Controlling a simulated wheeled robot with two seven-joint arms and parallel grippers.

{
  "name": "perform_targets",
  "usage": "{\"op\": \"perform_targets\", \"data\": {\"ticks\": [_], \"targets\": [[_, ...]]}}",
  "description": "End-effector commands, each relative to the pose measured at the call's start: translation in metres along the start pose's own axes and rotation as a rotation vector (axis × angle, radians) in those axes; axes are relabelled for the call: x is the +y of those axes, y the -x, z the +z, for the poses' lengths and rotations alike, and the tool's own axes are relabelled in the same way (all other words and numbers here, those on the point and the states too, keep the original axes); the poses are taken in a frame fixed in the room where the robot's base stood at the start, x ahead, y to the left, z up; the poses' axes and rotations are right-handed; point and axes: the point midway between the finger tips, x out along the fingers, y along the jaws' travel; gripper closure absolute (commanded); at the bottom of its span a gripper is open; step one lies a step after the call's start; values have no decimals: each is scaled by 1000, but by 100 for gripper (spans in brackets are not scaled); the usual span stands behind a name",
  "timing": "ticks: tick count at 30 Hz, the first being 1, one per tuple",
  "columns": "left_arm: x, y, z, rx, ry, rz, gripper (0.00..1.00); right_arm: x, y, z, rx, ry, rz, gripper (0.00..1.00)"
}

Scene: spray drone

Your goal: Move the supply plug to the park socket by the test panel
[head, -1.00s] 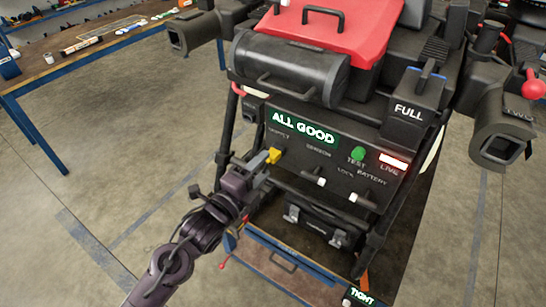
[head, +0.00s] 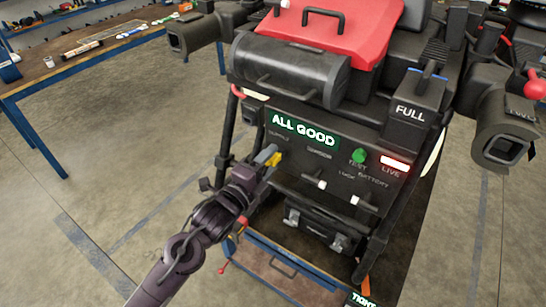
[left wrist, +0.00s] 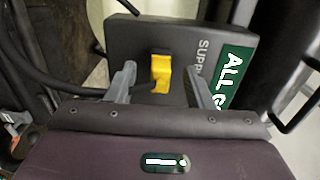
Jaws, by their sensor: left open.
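The yellow supply plug (head: 274,158) sits on the black test panel (head: 330,149), below the green ALL GOOD display (head: 303,131). My left gripper (head: 262,159) is at the panel's left end, close to the plug. In the left wrist view, the plug (left wrist: 161,73) is seated at the SUPPLY label with a black cable leading off it. The open fingers of the left gripper (left wrist: 161,84) stand one on each side of it, with visible gaps. The fingers partly cover the plug in the head view. I cannot make out the park socket. My right gripper is out of view.
The panel also carries a green TEST button (head: 358,156), a lit LIVE light (head: 395,163) and white-tipped levers (head: 321,184). A black case (head: 323,228) sits below. The drone's nozzle (head: 503,138) juts out at right. A workbench (head: 80,60) stands at left, with open floor between.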

Motion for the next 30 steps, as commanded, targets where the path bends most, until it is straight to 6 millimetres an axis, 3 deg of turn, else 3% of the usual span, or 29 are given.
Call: {"op": "perform_targets", "data": {"ticks": [19,30], "targets": [[0,0,0,0,-1,0,54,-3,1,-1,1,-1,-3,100],[0,0,0,0,-1,0,100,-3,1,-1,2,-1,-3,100]]}}
